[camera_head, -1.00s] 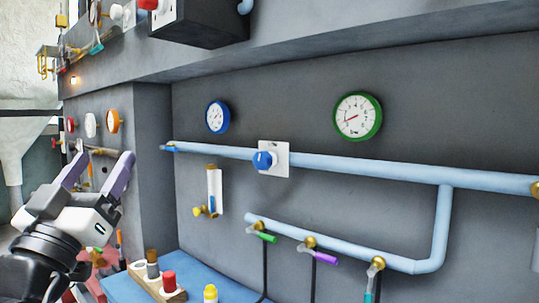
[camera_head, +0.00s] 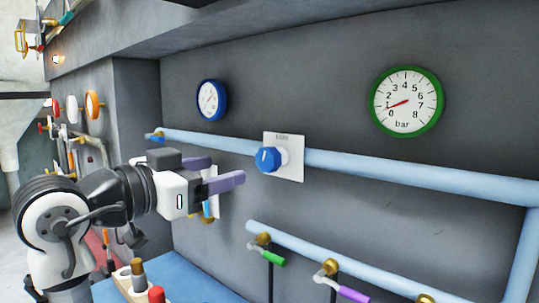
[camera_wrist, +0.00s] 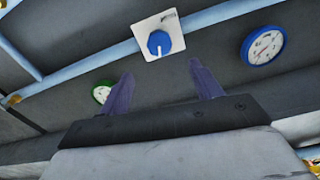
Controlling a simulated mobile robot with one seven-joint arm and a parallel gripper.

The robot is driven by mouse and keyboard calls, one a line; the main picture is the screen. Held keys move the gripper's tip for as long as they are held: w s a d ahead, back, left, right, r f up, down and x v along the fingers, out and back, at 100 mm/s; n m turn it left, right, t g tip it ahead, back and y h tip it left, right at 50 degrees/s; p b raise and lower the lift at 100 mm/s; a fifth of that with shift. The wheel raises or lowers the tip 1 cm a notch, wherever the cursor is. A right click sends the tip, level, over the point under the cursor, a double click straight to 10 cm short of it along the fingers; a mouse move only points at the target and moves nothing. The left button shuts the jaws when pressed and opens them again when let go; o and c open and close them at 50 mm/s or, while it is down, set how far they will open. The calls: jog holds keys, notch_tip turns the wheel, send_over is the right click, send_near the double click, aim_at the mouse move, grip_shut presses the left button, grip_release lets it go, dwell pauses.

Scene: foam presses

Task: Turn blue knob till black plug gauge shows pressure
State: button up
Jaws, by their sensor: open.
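The blue knob (camera_head: 268,159) sits on a white plate (camera_head: 291,160) on the grey wall, over the light blue pipe. It also shows at the top of the wrist view (camera_wrist: 159,42), with a white mark on its face. My gripper (camera_head: 226,171) is open and empty, left of the knob and apart from it. Its purple fingers (camera_wrist: 160,72) show below the knob in the wrist view. A green-rimmed gauge (camera_head: 407,101) marked bar has its red needle near 1. A blue-rimmed gauge (camera_head: 211,100) is too small to read. I see no black plug.
Below the pipe (camera_head: 420,178), a lower pipe (camera_head: 340,262) carries small valves with a green handle (camera_head: 270,258) and a purple handle (camera_head: 352,294). A blue surface (camera_head: 190,283) holds a rack with bottles at lower left.

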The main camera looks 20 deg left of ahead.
aim_at(263, 159)
jog(key=p+x, duration=0.4)
jog(key=x, duration=0.8)
jog(key=shift+w+d, duration=0.1)
jog(key=shift+w, duration=0.15)
jog(key=shift+c, duration=0.5)
jog(key=c, duration=0.9)
